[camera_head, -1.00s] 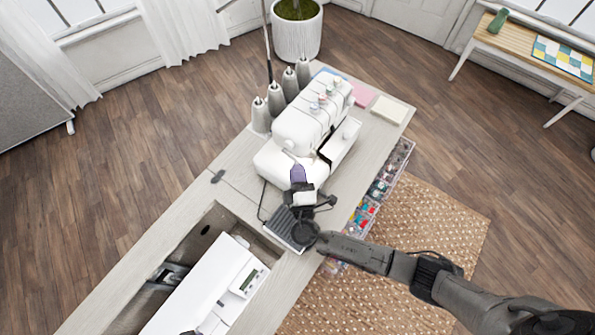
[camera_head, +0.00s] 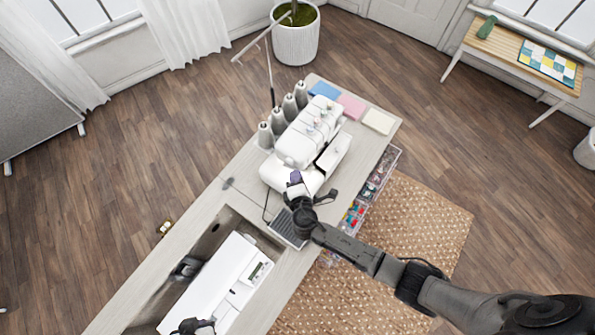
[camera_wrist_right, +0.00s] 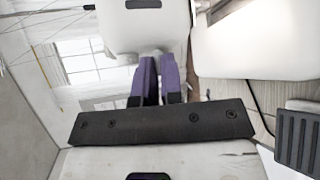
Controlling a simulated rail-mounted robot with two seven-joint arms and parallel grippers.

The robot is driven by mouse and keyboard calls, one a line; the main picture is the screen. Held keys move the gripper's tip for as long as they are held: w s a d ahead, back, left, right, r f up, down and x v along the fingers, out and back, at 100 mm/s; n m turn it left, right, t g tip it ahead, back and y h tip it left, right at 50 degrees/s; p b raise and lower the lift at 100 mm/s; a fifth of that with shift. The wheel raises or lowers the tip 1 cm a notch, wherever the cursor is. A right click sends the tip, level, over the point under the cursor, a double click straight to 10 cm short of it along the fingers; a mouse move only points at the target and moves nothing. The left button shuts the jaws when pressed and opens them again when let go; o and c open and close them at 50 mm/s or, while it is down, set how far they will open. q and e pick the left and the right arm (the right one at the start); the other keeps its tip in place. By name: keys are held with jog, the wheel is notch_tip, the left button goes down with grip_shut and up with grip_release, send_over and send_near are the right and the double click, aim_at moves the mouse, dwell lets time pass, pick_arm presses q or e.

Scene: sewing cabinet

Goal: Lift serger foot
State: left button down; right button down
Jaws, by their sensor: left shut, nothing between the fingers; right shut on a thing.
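The white serger (camera_head: 309,140) stands on the cabinet top, with grey thread cones along its left side. My right gripper (camera_head: 295,177) is at the near end of the serger. In the right wrist view its purple fingers (camera_wrist_right: 159,65) are close together, shut on a small part of the serger that they hide. The serger foot itself cannot be made out in either view. White machine surfaces (camera_wrist_right: 250,45) fill the upper right there. My left gripper (camera_head: 197,325) shows partly at the bottom edge of the head view, shut and empty over the white sewing machine.
The white sewing machine (camera_head: 212,285) sits in the cabinet's recess. A dark foot pedal (camera_head: 285,228) lies below my right gripper and also shows in the wrist view (camera_wrist_right: 297,140). Blue, pink and cream pads lie at the far end. Clear bins (camera_head: 372,185) line the right side.

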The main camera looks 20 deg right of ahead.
pick_arm(q)
jog(key=shift+a+r+p, duration=0.15)
jog(key=shift+r+p, duration=1.55)
jog(key=shift+r, duration=0.6)
pick_arm(e)
jog(key=shift+w+a+r+n+g, duration=0.15)
jog(key=shift+w+r+n+g, duration=0.1)
jog(key=shift+r+n+g, duration=0.4)
jog(key=shift+f, duration=0.1)
jog(key=c, duration=1.3)
grip_release()
jog(key=shift+o, duration=0.2)
jog(key=shift+s, duration=0.1)
jog(key=shift+s+a, duration=0.1)
jog(key=shift+s, duration=0.15)
pick_arm(q)
jog(key=shift+d+f+b, duration=0.2)
jog(key=shift+f+b, duration=0.25)
pick_arm(e)
jog(key=v, duration=1.3)
jog(key=shift+r, duration=0.25)
pick_arm(q)
jog(key=shift+a, duration=0.2)
pick_arm(e)
jog(key=shift+m, duration=0.25)
